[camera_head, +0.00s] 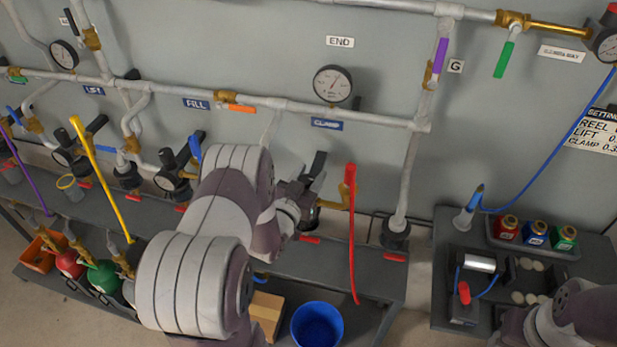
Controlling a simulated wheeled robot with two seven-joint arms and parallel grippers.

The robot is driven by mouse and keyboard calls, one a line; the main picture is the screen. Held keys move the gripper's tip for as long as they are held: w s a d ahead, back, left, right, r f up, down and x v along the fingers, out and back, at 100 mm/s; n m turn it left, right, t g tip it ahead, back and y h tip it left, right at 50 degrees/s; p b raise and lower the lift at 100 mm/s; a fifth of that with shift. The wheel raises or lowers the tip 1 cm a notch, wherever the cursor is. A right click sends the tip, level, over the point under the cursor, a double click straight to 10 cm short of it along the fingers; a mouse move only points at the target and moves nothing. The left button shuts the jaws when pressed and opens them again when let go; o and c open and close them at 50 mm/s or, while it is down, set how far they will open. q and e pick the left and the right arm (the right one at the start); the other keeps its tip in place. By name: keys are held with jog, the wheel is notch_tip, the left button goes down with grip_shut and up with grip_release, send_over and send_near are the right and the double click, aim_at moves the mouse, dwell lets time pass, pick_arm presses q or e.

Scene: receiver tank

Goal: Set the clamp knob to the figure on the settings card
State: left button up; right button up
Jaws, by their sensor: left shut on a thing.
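The settings card (597,131) hangs on the wall at the right edge. It lists REEL, LIFT and CLAMP; the CLAMP line starts "0.3" and is cut off by the frame. The blue CLAMP label (327,124) is on the wall below a round white gauge (332,85), whose needle I cannot read exactly. My left gripper (303,196) is at the clamp regulator (318,164), below that label. It is shut on the clamp knob, which the gripper and my arm mostly hide.
A red lever (351,230) hangs just right of the left gripper. Similar regulators and a yellow lever (100,170) stand to the left. A blue bucket (317,325) is below. A side bench at right holds small cans (536,234) and a red-topped switch (464,293).

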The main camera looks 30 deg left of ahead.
pick_arm(q)
jog(key=shift+d+m+h, duration=0.1)
jog(key=shift+m+h, duration=0.9)
jog(key=shift+h, duration=0.6)
jog(key=o, duration=1)
jog(key=shift+s, duration=0.1)
jog(key=s, duration=0.4)
jog(key=s+a+b, duration=0.1)
jog(key=s, duration=0.7)
jog(key=shift+s+a, duration=0.2)
jog(key=shift+s, duration=0.05)
